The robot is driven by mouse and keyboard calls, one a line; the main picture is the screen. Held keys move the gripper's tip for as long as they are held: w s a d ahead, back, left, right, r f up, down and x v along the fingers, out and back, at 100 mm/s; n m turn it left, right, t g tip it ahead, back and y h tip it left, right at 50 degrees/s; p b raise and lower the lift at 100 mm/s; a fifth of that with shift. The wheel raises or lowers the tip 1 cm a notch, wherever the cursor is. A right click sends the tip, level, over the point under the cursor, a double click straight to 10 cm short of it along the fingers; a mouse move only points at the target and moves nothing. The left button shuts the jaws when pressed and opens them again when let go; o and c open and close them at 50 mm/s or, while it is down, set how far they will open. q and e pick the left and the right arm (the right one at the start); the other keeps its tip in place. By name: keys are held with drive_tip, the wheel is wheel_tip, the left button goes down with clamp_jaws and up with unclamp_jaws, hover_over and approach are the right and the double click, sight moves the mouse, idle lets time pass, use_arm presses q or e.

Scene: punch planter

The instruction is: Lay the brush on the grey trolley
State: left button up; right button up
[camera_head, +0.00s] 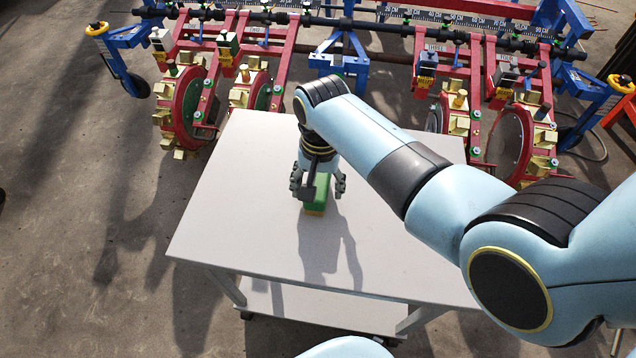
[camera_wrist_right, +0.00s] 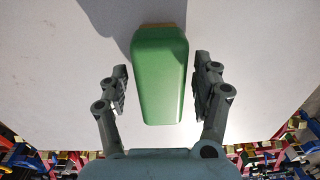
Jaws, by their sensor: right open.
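The brush (camera_head: 317,193) has a green body and a yellowish lower edge. It lies on the top of the grey trolley (camera_head: 230,215), right of the top's left edge and near its middle. My right gripper (camera_head: 318,190) is over the brush, with its fingers spread on either side. In the right wrist view the green brush (camera_wrist_right: 159,80) is between the open fingers (camera_wrist_right: 160,92), with a gap on both sides. Its bristle side is mostly hidden. My left gripper is not in view.
The red and blue planter machine (camera_head: 300,45) with toothed wheels stands behind the trolley, close to its far edge. The trolley top is otherwise clear. A lower shelf (camera_head: 320,308) shows under the front edge. Bare concrete floor (camera_head: 90,230) lies to the left.

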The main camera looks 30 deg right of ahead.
sight(320, 182)
drive_tip(key=shift+r, duration=0.1)
wheel_tip(320, 182, up, 12)
drive_tip(key=p, duration=0.2)
drive_tip(key=shift+s+d+p, duration=0.15)
drive_tip(key=shift+p, duration=0.25)
